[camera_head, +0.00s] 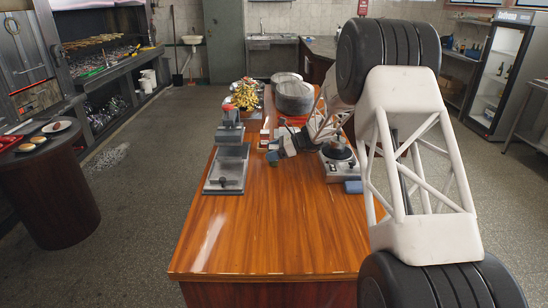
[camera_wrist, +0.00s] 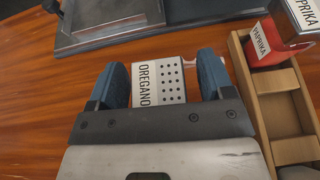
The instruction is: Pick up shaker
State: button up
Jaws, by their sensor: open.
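A shaker labelled OREGANO (camera_wrist: 160,84), with a white face and rows of dark holes, shows in the wrist view. My gripper (camera_wrist: 162,77) is open, with one blue fingertip on each side of this shaker and a narrow gap visible at both sides. The gripper's dark front bar hides the shaker's near end. In the head view my gripper (camera_head: 277,155) is low over the table's middle, and the oregano shaker cannot be made out there.
A wooden rack (camera_wrist: 287,108) stands close to the right finger, with a red-and-white PAPRIKA shaker (camera_wrist: 265,42) in it and another paprika container (camera_wrist: 302,18) beyond. A grey press (camera_head: 228,168) stands left. A black-topped appliance (camera_head: 338,165) and blue block (camera_head: 353,187) are right. The front tabletop (camera_head: 270,235) is clear.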

jog(key=shift+a, duration=0.15)
jog(key=shift+c, duration=0.3)
jog(key=c, duration=1)
